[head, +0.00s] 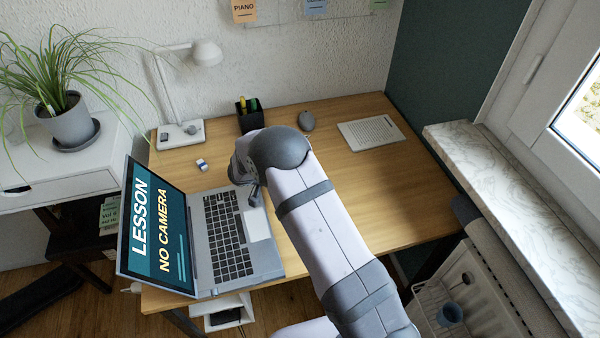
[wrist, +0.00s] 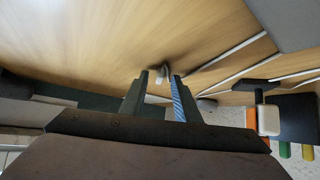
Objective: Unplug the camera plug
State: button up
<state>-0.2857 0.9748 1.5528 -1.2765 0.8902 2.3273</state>
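The laptop (head: 228,235) stands open at the desk's left front, its screen (head: 160,230) reading "LESSON NO CAMERA". A small light piece (head: 214,292) shows at the laptop's front edge; I cannot tell if it is the camera plug. A small white-and-blue item (head: 201,164) lies on the desk behind the laptop. My gripper (head: 254,198) is above the laptop's right rear part, largely hidden by my wrist. In the wrist view my gripper (wrist: 160,80) has its fingers apart. A small grey-white thing (wrist: 163,71) shows beyond the gap, not clearly identifiable.
The wooden desk (head: 400,200) is clear on the right. A lamp (head: 205,53), black pen holder (head: 250,117), mouse (head: 307,120) and white keyboard-like pad (head: 371,132) stand at the back. A potted plant (head: 70,125) is at the left, a window sill (head: 510,180) at the right.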

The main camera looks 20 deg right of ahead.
jog(key=shift+v, duration=2.5)
jog(key=shift+a, duration=0.1)
jog(key=b+v, duration=0.2)
jog(key=v, duration=0.5)
jog(key=shift+s+r, duration=0.1)
